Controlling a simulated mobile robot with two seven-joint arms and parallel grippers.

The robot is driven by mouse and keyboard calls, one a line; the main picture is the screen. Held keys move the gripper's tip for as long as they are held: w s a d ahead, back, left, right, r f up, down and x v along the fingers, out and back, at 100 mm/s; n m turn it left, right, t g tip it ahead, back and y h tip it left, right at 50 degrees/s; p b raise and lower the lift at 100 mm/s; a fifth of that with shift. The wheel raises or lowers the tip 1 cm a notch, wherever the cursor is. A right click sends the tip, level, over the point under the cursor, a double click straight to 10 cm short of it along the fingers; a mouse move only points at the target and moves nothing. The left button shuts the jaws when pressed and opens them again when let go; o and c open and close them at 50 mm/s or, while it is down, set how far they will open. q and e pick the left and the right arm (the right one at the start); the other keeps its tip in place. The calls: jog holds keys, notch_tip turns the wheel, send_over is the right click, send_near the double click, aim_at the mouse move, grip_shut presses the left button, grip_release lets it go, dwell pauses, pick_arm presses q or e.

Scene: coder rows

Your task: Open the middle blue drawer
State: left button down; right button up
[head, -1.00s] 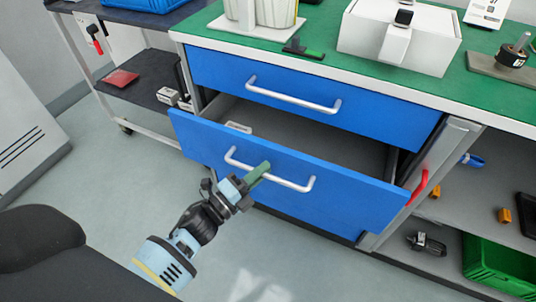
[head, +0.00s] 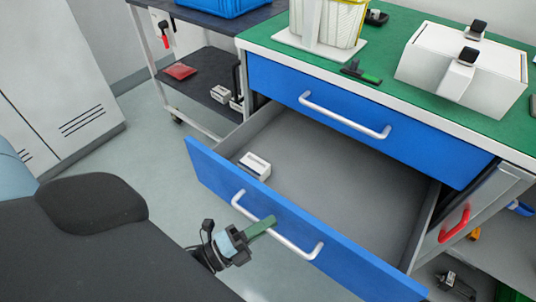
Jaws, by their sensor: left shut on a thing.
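The middle blue drawer (head: 213,176) is pulled well out from the cabinet, below the shut top blue drawer (head: 400,124). Its grey inside shows, with a small white box (head: 254,166) near the left end behind the front. My left gripper (head: 262,228) is at the middle drawer's silver bar handle (head: 298,247), with its green fingers shut on the bar left of the middle. The lower front of the drawer runs out of the bottom of the head view. My right gripper is not in view.
A green worktop (head: 395,30) above carries a white device (head: 462,68) and a white holder. A dark shelf cart (head: 212,82) stands at the left. A red handle (head: 455,223) is on the cabinet's right side. Grey floor is clear at the left.

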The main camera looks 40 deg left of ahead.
pick_arm(q)
jog(key=c, duration=1.5)
grip_release()
jog(key=shift+o, duration=0.2)
jog(key=v, duration=0.8)
